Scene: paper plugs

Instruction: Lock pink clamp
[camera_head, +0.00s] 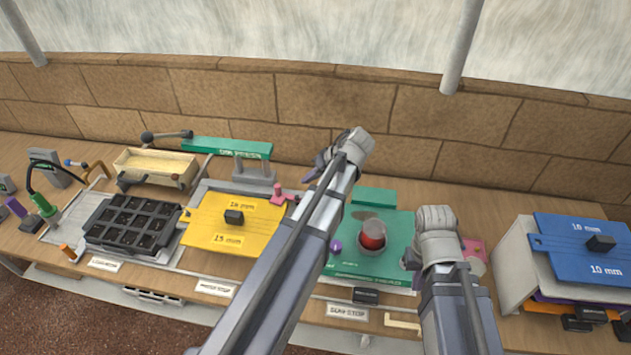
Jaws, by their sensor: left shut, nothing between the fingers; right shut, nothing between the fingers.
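A small pink clamp (278,192) stands at the right edge of the yellow plate (215,222), by its upper right corner. Its handle is too small to tell whether it is up or down. My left gripper (316,168) is above and to the right of the clamp, apart from it, its dark fingers shut and empty. My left forearm passes just right of the clamp. My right gripper (409,259) is at the right edge of the green board (390,228), shut with nothing in it and partly hidden by its own wrist.
A red dome (372,236) sits on the green board. A pink piece (474,250) shows behind my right wrist. A black grid tray (132,226) and a green-topped press (228,148) stand left. A blue plate (585,250) lies on the right-hand stand. A brick wall bounds the back.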

